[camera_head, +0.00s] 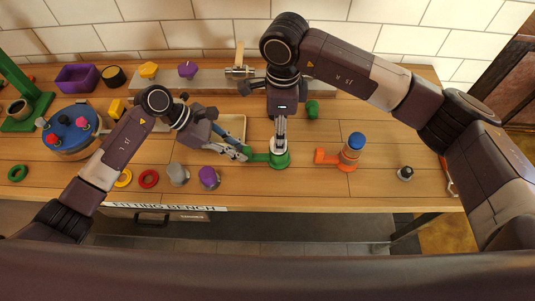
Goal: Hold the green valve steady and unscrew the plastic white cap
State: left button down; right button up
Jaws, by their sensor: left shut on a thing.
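The green valve (279,160) stands upright on the bench near the middle, with a side arm pointing left. My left gripper (243,154) comes in from the left, shut on the end of that side arm. My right gripper (280,143) points straight down over the top of the valve, its fingers seen nearly edge-on. The white cap is not clearly visible; the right fingers cover the top of the valve where they meet it. I cannot tell whether those fingers are closed on anything.
An orange valve with a blue cap (356,140) stands to the right. Purple (208,177) and grey (178,174) knobs, with red (149,178) and yellow rings, lie along the front. A blue round turntable (69,128) is at left.

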jog(key=shift+a, duration=0.15)
jog(key=shift+f, duration=0.15)
jog(key=shift+f, duration=1.8)
